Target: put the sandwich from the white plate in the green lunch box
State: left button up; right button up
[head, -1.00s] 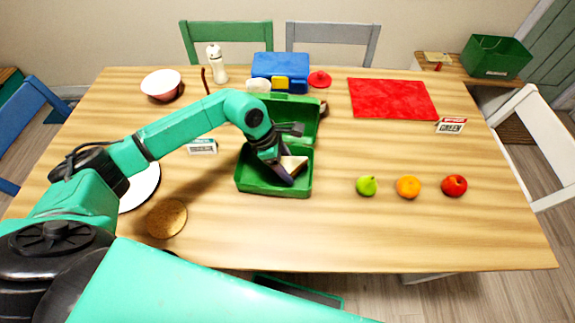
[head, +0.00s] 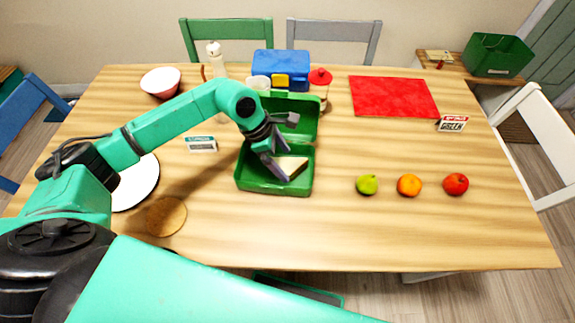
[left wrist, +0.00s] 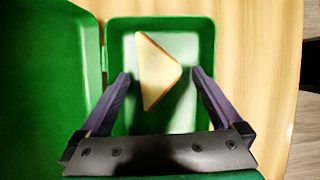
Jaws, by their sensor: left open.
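The open green lunch box (head: 243,183) stands in the middle of the table with its lid raised at the back. The triangular sandwich (head: 293,165) lies inside its base; it also shows in the left wrist view (left wrist: 157,68). My left gripper (head: 278,166) is over the lunch box. In the left wrist view its two fingers (left wrist: 160,80) are spread apart, one on each side of the sandwich, with gaps between. The white plate (head: 140,185) is at the left, partly hidden by my left arm, and its visible part is bare. My right gripper is not in view.
A blue lunch box (head: 280,65) and a red-capped bottle (head: 320,86) stand behind the green one. A green apple (head: 367,184), an orange (head: 409,185) and a red apple (head: 456,184) are to the right. A round brown coaster (head: 166,216) lies front left.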

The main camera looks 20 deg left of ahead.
pick_arm(q)
jog(key=b+v, duration=0.1)
jog(key=v, duration=0.7)
jog(key=shift+a+r, duration=0.2)
jog(key=shift+r, duration=0.1)
